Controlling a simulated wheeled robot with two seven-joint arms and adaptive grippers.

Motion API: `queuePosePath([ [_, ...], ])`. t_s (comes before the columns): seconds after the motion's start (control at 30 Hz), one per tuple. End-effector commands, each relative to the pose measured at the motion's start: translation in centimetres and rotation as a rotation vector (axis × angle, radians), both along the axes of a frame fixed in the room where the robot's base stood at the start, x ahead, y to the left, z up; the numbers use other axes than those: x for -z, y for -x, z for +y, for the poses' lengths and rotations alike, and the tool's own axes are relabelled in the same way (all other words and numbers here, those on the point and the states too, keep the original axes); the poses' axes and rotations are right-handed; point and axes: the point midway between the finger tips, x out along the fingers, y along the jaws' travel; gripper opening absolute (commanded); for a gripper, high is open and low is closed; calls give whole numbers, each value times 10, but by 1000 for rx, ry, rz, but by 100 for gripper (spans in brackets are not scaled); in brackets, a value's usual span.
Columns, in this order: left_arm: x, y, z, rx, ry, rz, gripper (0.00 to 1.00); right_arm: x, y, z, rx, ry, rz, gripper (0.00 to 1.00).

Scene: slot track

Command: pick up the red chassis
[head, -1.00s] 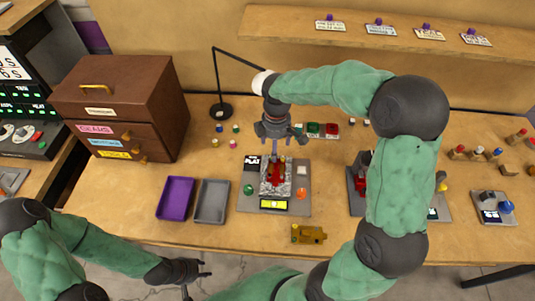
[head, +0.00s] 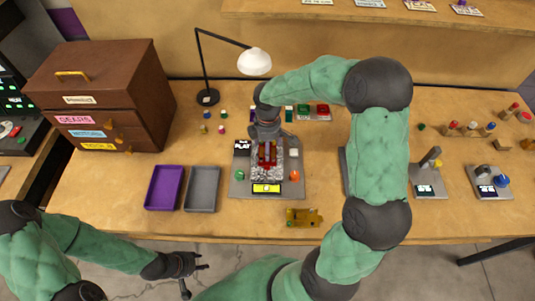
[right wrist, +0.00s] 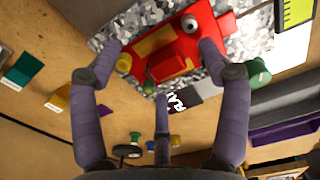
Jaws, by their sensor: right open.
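The red chassis (head: 267,160) lies on a grey speckled block (head: 262,173) in the middle of the grey station plate (head: 240,186) in the head view. In the right wrist view the red chassis (right wrist: 172,48) shows yellow patches and a round grey knob. My right gripper (right wrist: 160,55) is open, its fingers spread on either side of the chassis; contact cannot be told. In the head view my right gripper (head: 267,148) covers the chassis's far part. My left gripper (head: 198,265) is open and empty, low in front of the table edge.
A purple tray (head: 164,188) and a grey tray (head: 202,188) lie left of the plate. A brass-coloured part (head: 303,217) lies near the front edge. A lamp (head: 254,62) stands behind, and a brown drawer cabinet (head: 100,95) at left.

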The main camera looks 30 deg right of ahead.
Motion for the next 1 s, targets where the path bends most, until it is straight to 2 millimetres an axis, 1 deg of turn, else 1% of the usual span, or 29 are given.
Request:
queuePosePath([
  [0.07, 2, 0, 0, 0, 0, 0, 40, 4, 0, 0, 0, 1, -1, 76],
  [0.23, 1, 0, 0, 0, 0, 0, 40, 3, 0, 0, 0, 0, -2, 76],
  [0.27, 1, 0, 0, 0, 0, 0, 40, 3, 0, 0, 0, 0, -2, 74],
  [0.3, 1, 0, 0, 0, 0, 0, 40, 3, 0, 0, 0, 0, -2, 62],
  [0.37, 1, 0, 0, 0, 0, 0, 40, 3, -1, 0, 0, 0, -2, 45],
  [0.4, 1, 0, 0, 0, 0, 0, 40, 3, 0, 0, 0, 0, -2, 34],
  [0.47, 1, 0, 0, 0, 0, 0, 40, 3, -1, 0, 0, 0, -2, 17],
  [0.5, 1, 0, 0, 0, 0, 0, 40, 3, -1, 0, 0, 0, -2, 6],
  [0.53, 1, 0, 0, 0, 0, 0, 40, 3, -1, 0, 0, 0, -2, 0],
  [0.87, 1, 0, 0, 0, 0, 0, 40, 3, -1, 0, 0, 0, -2, 0],
  [1.0, -2, 0, 0, 0, 0, 0, 40, -2, -1, 0, 0, 1, -3, 0],
])
